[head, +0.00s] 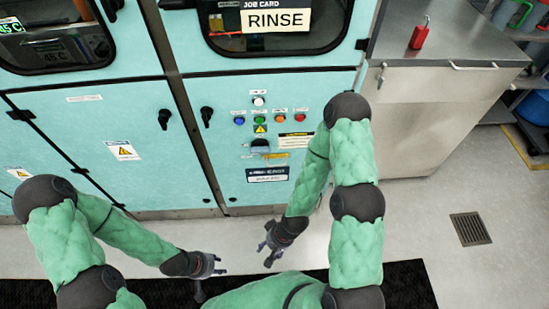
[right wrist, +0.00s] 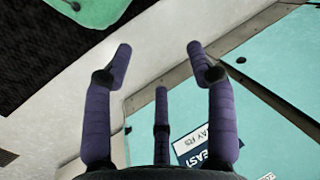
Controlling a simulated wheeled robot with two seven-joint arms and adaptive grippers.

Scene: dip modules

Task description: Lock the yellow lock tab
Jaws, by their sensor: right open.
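I cannot make out a yellow lock tab for certain in either view. A small yellow triangle (head: 260,128) shows on the control panel of the pale blue cabinet, among the coloured buttons, and looks like a warning label. My right gripper (head: 266,254) is open and empty, low in front of the cabinet and clear of it. In the right wrist view its fingers (right wrist: 158,62) are spread with nothing between them. My left gripper (head: 212,278) is further left, above the dark mat, with its fingers seeming apart and nothing seen in them.
The pale blue cabinet (head: 150,95) has black handles and windows; a RINSE card (head: 276,20) hangs above the panel. A steel counter (head: 400,48) at right carries a red object (head: 419,34). A floor drain (head: 470,229) lies at right. The floor before the cabinet is clear.

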